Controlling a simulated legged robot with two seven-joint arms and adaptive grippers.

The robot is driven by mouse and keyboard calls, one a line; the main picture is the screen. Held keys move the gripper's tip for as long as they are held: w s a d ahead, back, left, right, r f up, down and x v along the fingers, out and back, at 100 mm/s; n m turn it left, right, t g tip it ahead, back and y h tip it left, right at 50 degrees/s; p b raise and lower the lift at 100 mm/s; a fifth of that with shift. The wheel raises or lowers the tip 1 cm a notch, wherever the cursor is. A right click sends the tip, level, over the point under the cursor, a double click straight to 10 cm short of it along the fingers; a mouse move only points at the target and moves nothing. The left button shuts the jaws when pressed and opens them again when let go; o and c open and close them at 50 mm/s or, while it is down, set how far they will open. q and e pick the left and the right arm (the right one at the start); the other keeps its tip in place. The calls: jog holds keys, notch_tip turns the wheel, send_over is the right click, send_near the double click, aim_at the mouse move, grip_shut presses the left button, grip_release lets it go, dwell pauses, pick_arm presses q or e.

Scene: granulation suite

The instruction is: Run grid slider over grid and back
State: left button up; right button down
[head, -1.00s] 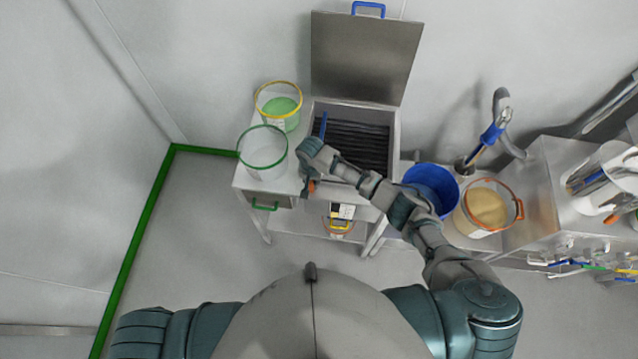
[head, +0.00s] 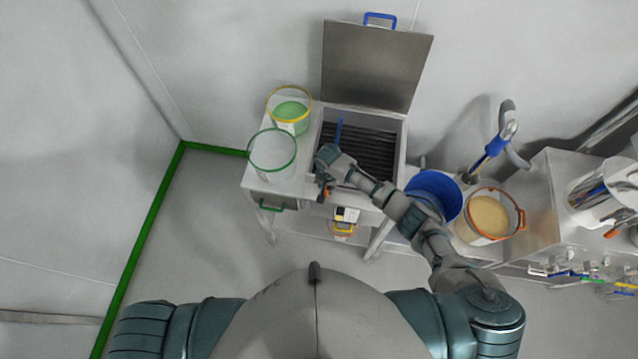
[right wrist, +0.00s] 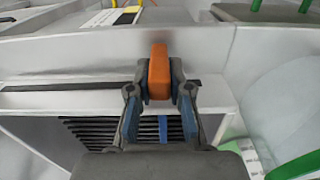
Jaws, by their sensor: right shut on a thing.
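The grid (head: 375,150), a row of dark bars, lies in the open metal box. It also shows behind my gripper in the right wrist view (right wrist: 90,132). A blue slider bar (head: 339,131) stands across the grid near its left end. An orange handle (right wrist: 159,70) sticks up at the front of the box, by a dark slot. My right gripper (right wrist: 159,82) is shut on this orange handle, with a finger on each side. In the head view my right gripper (head: 326,178) is at the box's front left and hides part of it. My left gripper is not in view.
The box lid (head: 375,65) stands open at the back. A green-rimmed bucket (head: 272,155) and a yellow-rimmed bucket (head: 289,110) stand left of the box. A blue bucket (head: 434,192) and an orange-rimmed bucket (head: 489,215) stand to the right, near my right forearm.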

jog(key=shift+s+d+r+p, duration=0.15)
jog(key=shift+d+p, duration=0.15)
jog(key=shift+d, duration=0.3)
jog(key=shift+s+d, duration=0.15)
jog(key=shift+d, duration=0.6)
jog(key=shift+s+d, duration=0.3)
jog(key=shift+d, duration=0.95)
jog(key=shift+s+d, duration=0.25)
jog(key=shift+d, duration=0.95)
jog(key=shift+s+d, duration=0.3)
jog(key=shift+d, duration=0.95)
jog(key=shift+s+d, duration=0.45)
jog(key=shift+d, duration=1.55)
jog(key=shift+s+d, duration=0.5)
jog(key=shift+d, duration=1.45)
jog(key=shift+s+d, duration=0.45)
jog(key=shift+d, duration=1.55)
jog(key=c, duration=1)
grip_release()
